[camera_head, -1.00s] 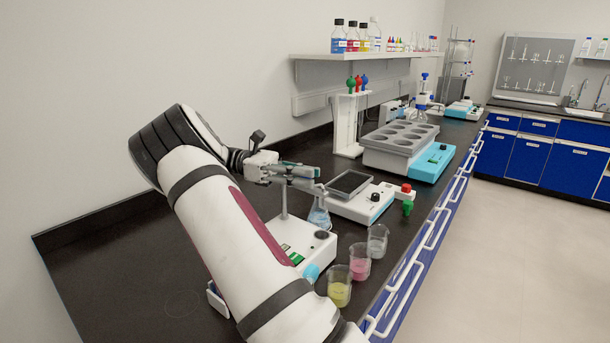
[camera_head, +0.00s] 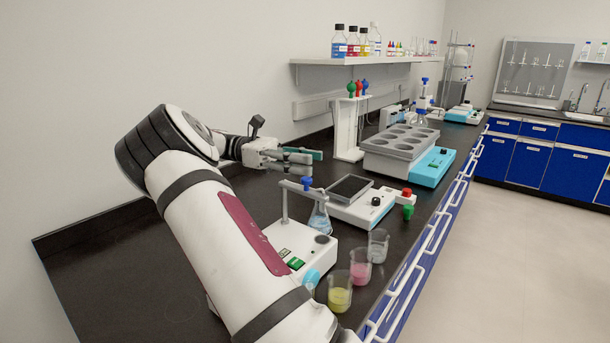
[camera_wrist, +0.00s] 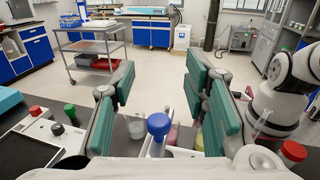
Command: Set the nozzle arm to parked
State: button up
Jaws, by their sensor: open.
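The nozzle arm (camera_head: 298,187) is a grey bar on top of a thin upright post (camera_head: 285,207). The bar reaches right over a conical flask of pale blue liquid (camera_head: 319,222).
Beakers with yellow (camera_head: 340,292), pink (camera_head: 360,268) and clear contents (camera_head: 378,245) stand along the front edge. A hotplate (camera_head: 350,189) with red and green knobs is to the right. A white rack (camera_head: 348,130) stands behind. Bare black bench (camera_head: 110,270) lies at left.

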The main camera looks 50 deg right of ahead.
aim_at(305, 178)
jog(key=shift+r, duration=2.75)
